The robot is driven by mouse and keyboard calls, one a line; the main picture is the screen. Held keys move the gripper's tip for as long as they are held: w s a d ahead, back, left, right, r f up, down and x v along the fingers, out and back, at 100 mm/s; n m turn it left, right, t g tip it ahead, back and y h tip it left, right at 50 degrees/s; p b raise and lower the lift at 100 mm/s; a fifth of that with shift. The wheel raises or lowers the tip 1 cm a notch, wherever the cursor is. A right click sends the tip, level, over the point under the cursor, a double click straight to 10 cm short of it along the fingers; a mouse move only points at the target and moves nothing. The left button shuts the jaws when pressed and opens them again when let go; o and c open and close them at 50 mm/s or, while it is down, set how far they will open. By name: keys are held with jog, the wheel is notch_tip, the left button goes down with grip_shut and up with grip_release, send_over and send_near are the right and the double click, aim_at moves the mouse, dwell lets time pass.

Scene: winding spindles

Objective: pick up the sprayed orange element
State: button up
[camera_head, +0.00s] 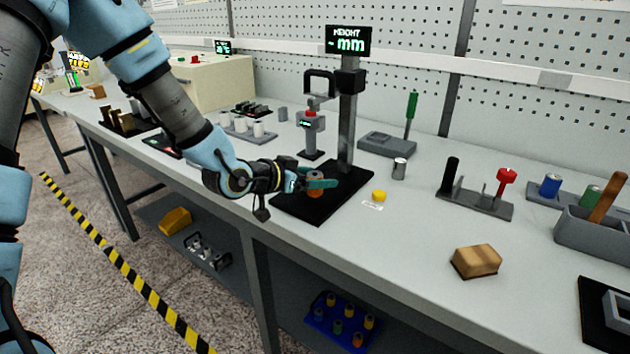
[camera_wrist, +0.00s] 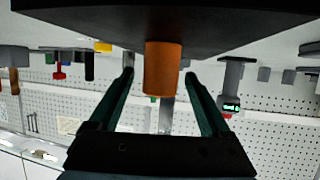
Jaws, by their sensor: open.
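The orange element (camera_head: 314,190) is a small upright cylinder on the black base plate (camera_head: 345,198) of the height gauge. In the wrist view the orange element (camera_wrist: 162,68) hangs from the top because that picture is upside down. My gripper (camera_head: 318,184) reaches in from the left at the plate, low over it. Its two green fingers stand on either side of the element, and one finger partly covers it in the head view. In the wrist view my gripper (camera_wrist: 160,82) is open, with a visible gap between each finger and the element.
The gauge column (camera_head: 349,115) with its "HEIGHT - mm" display (camera_head: 349,41) rises behind the element. A yellow cap (camera_head: 379,195) and a metal cylinder (camera_head: 399,168) stand to the right. A small grey stand (camera_head: 312,135) is behind my gripper. A wooden block (camera_head: 476,261) lies near the front edge.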

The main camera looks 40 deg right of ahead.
jog(key=shift+x, duration=1.35)
jog(key=shift+c, duration=0.3)
grip_shut()
